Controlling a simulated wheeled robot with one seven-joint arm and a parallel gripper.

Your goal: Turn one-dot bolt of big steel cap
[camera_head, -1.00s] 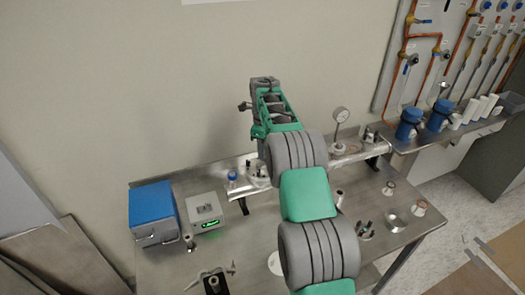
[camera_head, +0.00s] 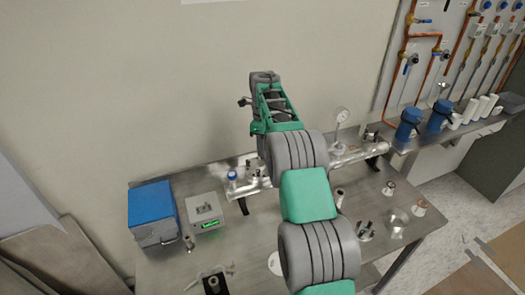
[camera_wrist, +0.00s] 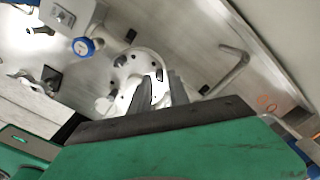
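In the wrist view a round, pale steel flange with dark holes around its rim, which looks like the big steel cap (camera_wrist: 122,68), lies beyond my gripper (camera_wrist: 160,82). My gripper's two grey fingers stand apart, with bright metal showing between them, and nothing is clearly held. The fingertips overlap the flange's lower right edge in the picture; I cannot tell whether they touch it. The one-dot bolt cannot be made out. In the head view my arm hides the gripper and most of the cap area on the steel pipe (camera_head: 352,156).
A blue-capped fitting (camera_head: 231,177) stands left of my arm and shows in the wrist view (camera_wrist: 84,47). A blue box (camera_head: 152,205) and a grey meter (camera_head: 205,211) stand left on the steel table (camera_head: 325,262).

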